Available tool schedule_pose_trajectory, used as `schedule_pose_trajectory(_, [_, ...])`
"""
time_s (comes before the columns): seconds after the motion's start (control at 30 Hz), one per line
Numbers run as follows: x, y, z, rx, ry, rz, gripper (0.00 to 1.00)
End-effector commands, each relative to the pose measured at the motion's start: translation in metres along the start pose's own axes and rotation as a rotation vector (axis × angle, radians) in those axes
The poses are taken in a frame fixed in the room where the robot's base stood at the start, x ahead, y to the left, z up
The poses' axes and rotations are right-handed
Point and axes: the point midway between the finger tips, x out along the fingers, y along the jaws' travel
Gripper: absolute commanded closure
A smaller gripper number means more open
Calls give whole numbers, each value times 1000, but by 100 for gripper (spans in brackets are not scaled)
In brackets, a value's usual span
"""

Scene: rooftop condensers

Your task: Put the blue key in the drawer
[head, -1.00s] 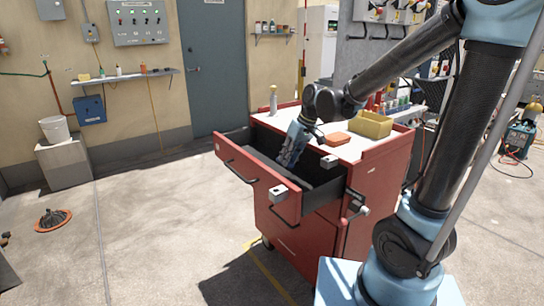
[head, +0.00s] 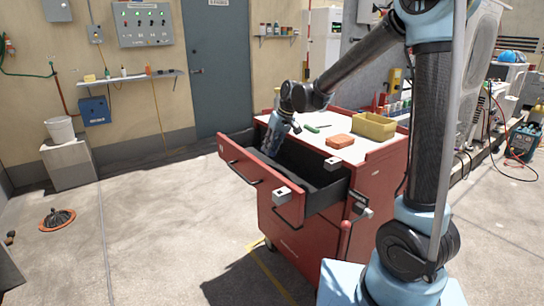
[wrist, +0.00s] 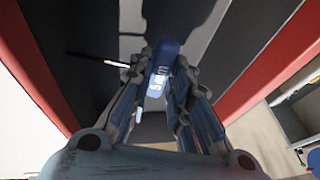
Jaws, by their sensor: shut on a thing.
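The red drawer (head: 258,184) of the tool cabinet is pulled open, with a dark interior. In the wrist view my gripper (wrist: 160,88) is shut on the blue key (wrist: 162,62), held between the two fingertips. The drawer's grey floor and red side walls (wrist: 40,70) surround it there. I cannot tell whether the key touches the drawer floor. The key cannot be made out in the head view.
The cabinet's white top (head: 345,152) holds a yellow bin (head: 374,127), an orange block (head: 339,141) and a green-handled item (head: 311,128). A thin pale stick (wrist: 98,60) shows beside the fingers, unclear what. Open concrete floor lies left of the cabinet.

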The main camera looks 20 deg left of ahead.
Motion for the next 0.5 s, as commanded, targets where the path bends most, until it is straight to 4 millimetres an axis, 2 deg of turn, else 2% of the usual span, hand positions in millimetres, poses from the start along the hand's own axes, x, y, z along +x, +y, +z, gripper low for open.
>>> schedule_pose_trajectory(0.03, [2,0,-5,0,0,0,100])
schedule_pose_trajectory(0.3, [32,9,7,2,1,1,100])
schedule_pose_trajectory(0.5, [33,9,8,2,1,1,100])
